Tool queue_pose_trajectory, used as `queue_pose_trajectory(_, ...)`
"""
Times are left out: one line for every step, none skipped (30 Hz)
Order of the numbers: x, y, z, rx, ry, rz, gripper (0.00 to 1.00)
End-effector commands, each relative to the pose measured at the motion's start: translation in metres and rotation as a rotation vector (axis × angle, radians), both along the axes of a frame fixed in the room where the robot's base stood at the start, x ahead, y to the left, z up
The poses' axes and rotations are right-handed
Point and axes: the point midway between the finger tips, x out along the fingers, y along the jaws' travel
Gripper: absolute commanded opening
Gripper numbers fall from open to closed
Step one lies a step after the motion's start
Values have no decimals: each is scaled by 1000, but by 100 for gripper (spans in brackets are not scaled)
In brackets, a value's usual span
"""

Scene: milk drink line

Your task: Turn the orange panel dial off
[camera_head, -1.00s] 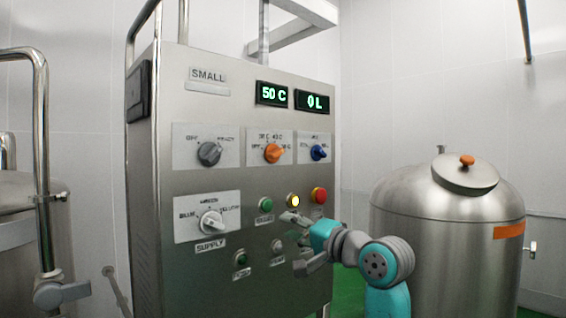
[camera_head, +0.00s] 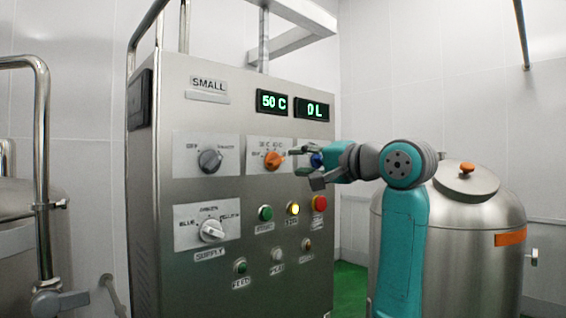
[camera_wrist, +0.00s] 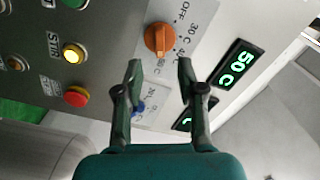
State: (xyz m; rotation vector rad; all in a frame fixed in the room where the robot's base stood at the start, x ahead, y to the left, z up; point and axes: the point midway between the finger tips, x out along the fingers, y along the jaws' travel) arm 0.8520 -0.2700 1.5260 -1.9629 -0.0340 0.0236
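The orange dial (camera_head: 273,160) sits on a light plate in the upper middle of the steel panel (camera_head: 180,110). It also shows in the wrist view (camera_wrist: 158,39), just beyond my fingertips, with OFF, 30 C and 40 C marks around it. Its handle points toward the 40 C side, though the exact setting is hard to tell. My gripper (camera_wrist: 158,66) is open and empty, its two fingers apart. In the head view my gripper (camera_head: 302,168) is just right of the dial, apart from it, in front of the blue dial (camera_head: 316,160).
A grey dial (camera_head: 210,161) is left of the orange one, and a white supply dial (camera_head: 212,231) is lower left. Below are green (camera_head: 265,213), lit yellow (camera_head: 293,208) and red (camera_head: 319,203) buttons. The display (camera_head: 272,101) reads 50 C. A steel tank (camera_head: 455,245) stands right.

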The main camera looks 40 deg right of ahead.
Motion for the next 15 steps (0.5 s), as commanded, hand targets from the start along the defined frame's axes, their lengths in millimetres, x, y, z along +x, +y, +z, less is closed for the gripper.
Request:
queue_pose_trajectory(11, 1, -1, 3, 2, 2, 39)
queue_pose_trajectory(16, 2, -1, 2, 1, 3, 39)
queue_pose_trajectory(23, 2, 0, 2, 2, 2, 39)
queue_pose_trajectory(28, 2, 0, 2, 2, 1, 39)
queue_pose_trajectory(32, 2, 0, 2, 2, 1, 39)
queue_pose_trajectory(39, 2, 0, 2, 1, 2, 39)
queue_pose_trajectory(43, 2, 0, 1, 1, 2, 39)
queue_pose_trajectory(46, 2, 0, 1, 0, 1, 39)
queue_pose_trajectory(51, 2, 0, 1, 1, 1, 39)
queue_pose_trajectory(54, 2, 0, 1, 0, 0, 39)
queue_pose_trajectory(56, 2, 0, 1, -1, 0, 39)
queue_pose_trajectory(59, 3, 0, 1, -1, 0, 39)
queue_pose_trajectory(61, 3, 0, 1, -1, 0, 39)
queue_pose_trajectory(62, 2, 0, 1, 0, 0, 39)
queue_pose_trajectory(64, 2, 0, 0, 0, 0, 39)
